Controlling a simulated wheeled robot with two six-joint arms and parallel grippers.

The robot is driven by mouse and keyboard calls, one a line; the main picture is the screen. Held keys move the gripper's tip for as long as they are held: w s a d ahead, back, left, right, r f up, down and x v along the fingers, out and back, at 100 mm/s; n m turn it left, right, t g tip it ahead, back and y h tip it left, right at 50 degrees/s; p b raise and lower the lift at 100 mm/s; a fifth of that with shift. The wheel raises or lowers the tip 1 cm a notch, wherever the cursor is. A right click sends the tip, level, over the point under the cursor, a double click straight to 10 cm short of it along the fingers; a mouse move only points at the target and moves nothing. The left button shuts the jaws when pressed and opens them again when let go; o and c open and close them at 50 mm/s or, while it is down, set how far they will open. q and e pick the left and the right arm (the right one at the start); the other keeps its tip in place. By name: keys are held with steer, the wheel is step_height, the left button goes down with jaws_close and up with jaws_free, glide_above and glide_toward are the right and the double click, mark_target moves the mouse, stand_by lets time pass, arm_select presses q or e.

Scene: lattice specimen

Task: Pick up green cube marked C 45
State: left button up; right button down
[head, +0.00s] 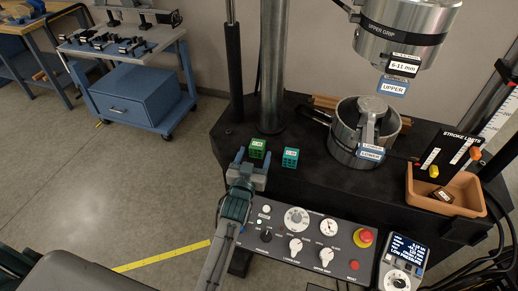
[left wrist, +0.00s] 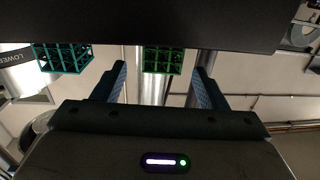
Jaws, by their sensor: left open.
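The green lattice cube (head: 257,148) sits on the black machine table, with a small pale label on top too small to read surely. It also shows in the left wrist view (left wrist: 162,60), framed between my fingers and beyond their tips. My left gripper (head: 253,161) is open and empty, just in front of the green cube, its fingers pointing toward it. In the left wrist view the gripper (left wrist: 162,78) has clear space between its fingers. A teal lattice cube (head: 290,158) stands close to the right of the green one; it also shows in the left wrist view (left wrist: 64,58).
A control panel (head: 340,240) with knobs and a red stop button lies in front. The steel lower grip (head: 345,150) stands to the right, near an orange tray (head: 420,195). A thick column (head: 272,70) rises behind the cubes. The table's left edge is near.

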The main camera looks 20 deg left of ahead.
mark_target(257, 144)
arm_select(q)
steer(key=shift+w+a+r, duration=0.1)
steer(key=shift+w, duration=0.25)
steer(key=w, duration=0.4)
steer(key=shift+w+a, duration=0.1)
steer(key=shift+w, duration=0.2)
steer(key=shift+s, duration=0.1)
steer(key=c, duration=1)
arm_select(e)
steer(key=shift+s+a, duration=0.4)
steer(key=shift+a, duration=0.1)
arm_select(q)
steer(key=shift+r, duration=0.2)
steer(key=shift+c, duration=0.2)
arm_select(e)
steer(key=shift+r, duration=0.15)
